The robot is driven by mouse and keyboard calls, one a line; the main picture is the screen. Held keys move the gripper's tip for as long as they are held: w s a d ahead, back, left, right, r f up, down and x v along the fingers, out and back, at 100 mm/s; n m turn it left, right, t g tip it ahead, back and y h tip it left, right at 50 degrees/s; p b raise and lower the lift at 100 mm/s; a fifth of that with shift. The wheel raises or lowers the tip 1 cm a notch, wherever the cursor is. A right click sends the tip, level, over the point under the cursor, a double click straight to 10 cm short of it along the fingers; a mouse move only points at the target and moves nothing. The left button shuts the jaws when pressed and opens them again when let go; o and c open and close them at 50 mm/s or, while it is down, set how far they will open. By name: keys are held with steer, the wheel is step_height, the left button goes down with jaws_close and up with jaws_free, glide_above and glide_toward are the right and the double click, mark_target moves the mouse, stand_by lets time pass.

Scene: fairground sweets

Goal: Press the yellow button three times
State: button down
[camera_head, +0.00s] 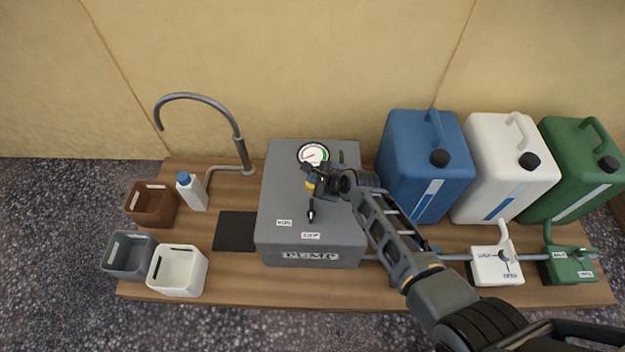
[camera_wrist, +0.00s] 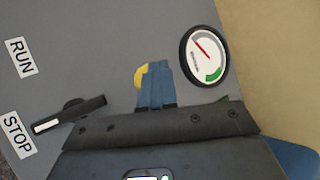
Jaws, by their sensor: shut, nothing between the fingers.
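The yellow button (camera_head: 310,185) is on the top of the grey pump box (camera_head: 290,215). In the wrist view the yellow button (camera_wrist: 140,77) shows only partly, as a yellow edge to the left of my blue fingertips; the rest is hidden behind them. My gripper (camera_head: 316,183) is shut and empty, with its tips over the button. In the wrist view my gripper (camera_wrist: 156,80) overlaps the button. I cannot tell whether the tips touch it or whether it is pressed in.
A round gauge (camera_wrist: 204,55) sits beside the button, its red needle away from the green zone. A black lever (camera_wrist: 72,114) lies near RUN and STOP labels. Blue (camera_head: 415,160), white (camera_head: 500,165) and green (camera_head: 575,165) canisters stand right; small containers and a tap stand left.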

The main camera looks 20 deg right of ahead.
stand_by(0.4)
steer(key=shift+r+p, duration=1.15)
steer(key=shift+p, duration=0.15)
step_height(320, 180, up, 5)
steer(key=p, duration=0.5)
stand_by(0.3)
